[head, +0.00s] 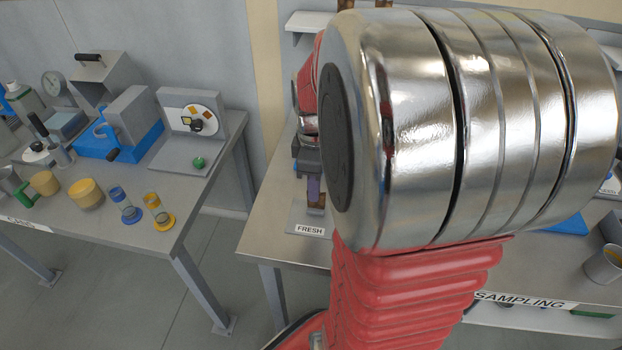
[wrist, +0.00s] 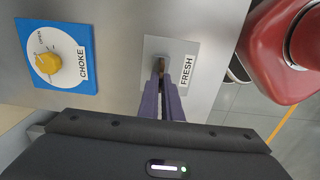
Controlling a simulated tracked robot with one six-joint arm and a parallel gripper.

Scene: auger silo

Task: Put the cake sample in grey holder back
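My gripper (wrist: 161,68) points down at a grey plate labelled FRESH (wrist: 185,48). Its two purple fingers lie close together, with brown at their tips. I cannot tell whether this brown is finger pads or a small piece held between them. In the head view, my gripper (head: 316,206) is just above the FRESH plate (head: 304,222), partly hidden behind my arm. I cannot clearly make out a cake sample or a grey holder; my arm covers much of the bench.
The steel bench (head: 262,215) has a SAMPLING label (head: 525,300). A blue CHOKE panel with a yellow knob (wrist: 47,63) is left of my gripper in the wrist view, and a red body (wrist: 285,50) is at right. Another bench (head: 135,232) at left holds cups and instruments.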

